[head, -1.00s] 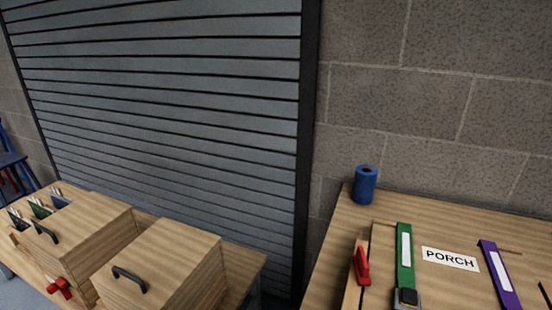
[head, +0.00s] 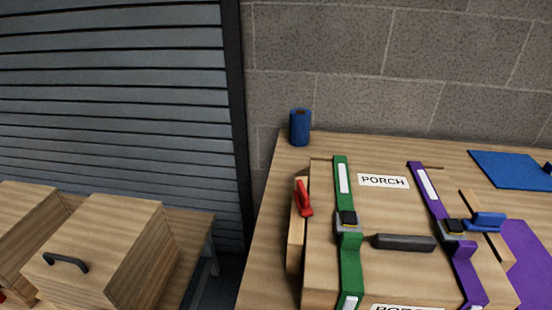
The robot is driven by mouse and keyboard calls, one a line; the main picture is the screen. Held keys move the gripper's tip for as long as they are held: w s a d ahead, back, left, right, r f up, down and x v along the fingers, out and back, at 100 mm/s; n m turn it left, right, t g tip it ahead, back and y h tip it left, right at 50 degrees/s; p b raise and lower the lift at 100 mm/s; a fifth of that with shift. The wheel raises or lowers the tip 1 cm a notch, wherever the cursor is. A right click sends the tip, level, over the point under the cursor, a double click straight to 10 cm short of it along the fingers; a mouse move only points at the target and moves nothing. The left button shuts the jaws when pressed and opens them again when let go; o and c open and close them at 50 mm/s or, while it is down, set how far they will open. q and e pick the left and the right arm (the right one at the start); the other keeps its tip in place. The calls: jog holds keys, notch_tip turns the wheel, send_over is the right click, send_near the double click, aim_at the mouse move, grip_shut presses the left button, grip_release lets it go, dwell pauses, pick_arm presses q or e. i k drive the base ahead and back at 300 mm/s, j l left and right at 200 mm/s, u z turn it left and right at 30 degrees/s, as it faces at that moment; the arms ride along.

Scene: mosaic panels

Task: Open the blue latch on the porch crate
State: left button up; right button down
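The porch crate (head: 320,235) is a wooden box on the table at the right, with PORCH labels on its lid and front. A green strap (head: 350,263) and a purple strap (head: 466,272) run over it, each with a dark buckle. A black handle (head: 403,243) lies between the straps. The blue latch (head: 487,221) sits at the crate's right side, beside the purple strap's buckle. A red latch (head: 303,198) is on the left side. Neither of my grippers is in view.
A blue roll (head: 300,127) stands at the table's back left corner. A blue mat (head: 511,169) and a purple mat (head: 529,256) lie right of the crate. Wooden boxes (head: 110,245) stand on a lower bench at the left. The wooden table (head: 400,147) is clear behind the crate.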

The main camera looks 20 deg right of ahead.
aim_at(484, 222)
jog(key=z, duration=1.95)
